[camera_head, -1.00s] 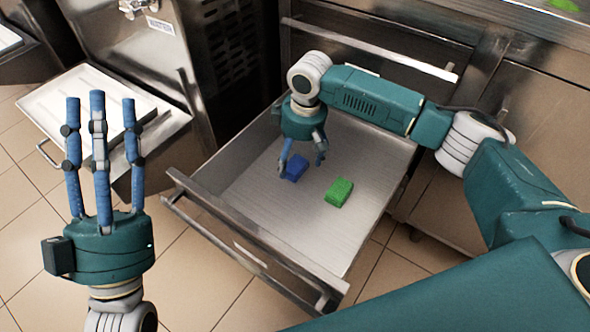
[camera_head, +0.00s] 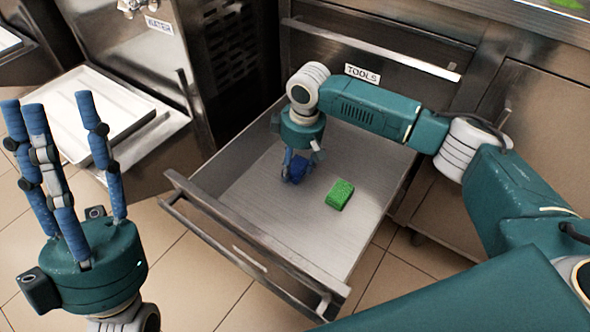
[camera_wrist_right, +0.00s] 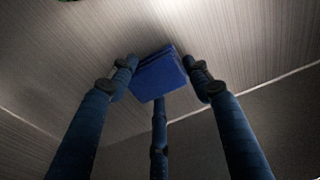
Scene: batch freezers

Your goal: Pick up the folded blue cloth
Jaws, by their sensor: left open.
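The folded blue cloth (camera_head: 299,171) is in the open drawer, partly hidden by the fingers of my right gripper (camera_head: 297,175). In the right wrist view the cloth (camera_wrist_right: 158,76) sits between the fingertips of that gripper (camera_wrist_right: 160,78), one finger at its left, one at its right and one at its lower edge. The side fingertips are at or very near its edges; I cannot tell whether they press on it. My left gripper (camera_head: 62,108) is open and empty, fingers pointing up, at the left, away from the drawer.
A green sponge (camera_head: 339,194) lies in the drawer (camera_head: 290,235), right of the cloth. The drawer's walls and front handle (camera_head: 240,255) surround the right gripper. A drawer front labelled TOOLS (camera_head: 361,72) is behind the right arm. A white tray (camera_head: 95,115) stands at the left.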

